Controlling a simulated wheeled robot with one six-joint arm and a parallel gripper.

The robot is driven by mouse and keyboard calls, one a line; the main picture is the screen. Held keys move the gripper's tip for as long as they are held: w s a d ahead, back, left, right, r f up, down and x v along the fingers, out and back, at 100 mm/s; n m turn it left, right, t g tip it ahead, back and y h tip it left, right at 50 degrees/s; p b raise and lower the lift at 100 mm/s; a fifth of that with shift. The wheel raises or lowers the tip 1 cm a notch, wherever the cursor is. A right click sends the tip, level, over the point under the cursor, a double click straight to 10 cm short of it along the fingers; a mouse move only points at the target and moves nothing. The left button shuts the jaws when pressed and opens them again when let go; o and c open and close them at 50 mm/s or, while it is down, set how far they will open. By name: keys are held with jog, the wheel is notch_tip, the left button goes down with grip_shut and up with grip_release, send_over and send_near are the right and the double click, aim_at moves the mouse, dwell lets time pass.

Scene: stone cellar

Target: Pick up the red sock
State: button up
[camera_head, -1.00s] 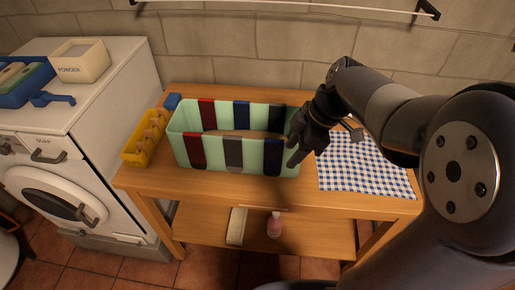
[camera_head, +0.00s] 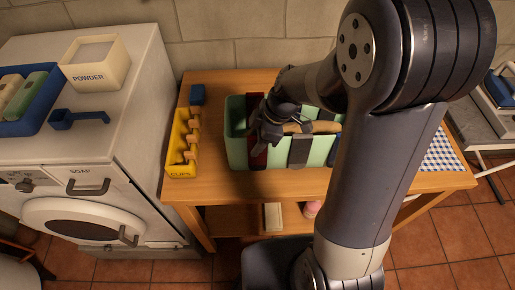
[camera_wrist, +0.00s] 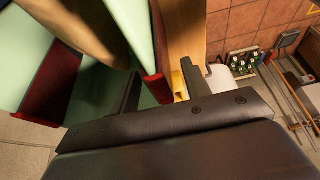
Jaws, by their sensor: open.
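A dark red sock (camera_head: 258,156) hangs over the front wall of the mint-green bin (camera_head: 236,152), near its left end. A second dark red strip (camera_head: 253,101) hangs on the back wall. My gripper (camera_head: 265,139) is open at the front wall, partly covering the front red sock. In the wrist view my gripper (camera_wrist: 160,70) has one finger on each side of the wall edge, with the red sock (camera_wrist: 157,88) showing between them. Whether the fingers touch it, I cannot tell. The other red strip (camera_wrist: 52,88) also shows at left there.
Grey strips (camera_head: 300,152) hang on the same bin, right of the red sock. The washing machine (camera_head: 125,160) stands further left.

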jog(key=shift+a+f, duration=0.1)
jog(key=shift+f, duration=0.1)
jog(key=shift+c, duration=0.4)
grip_shut()
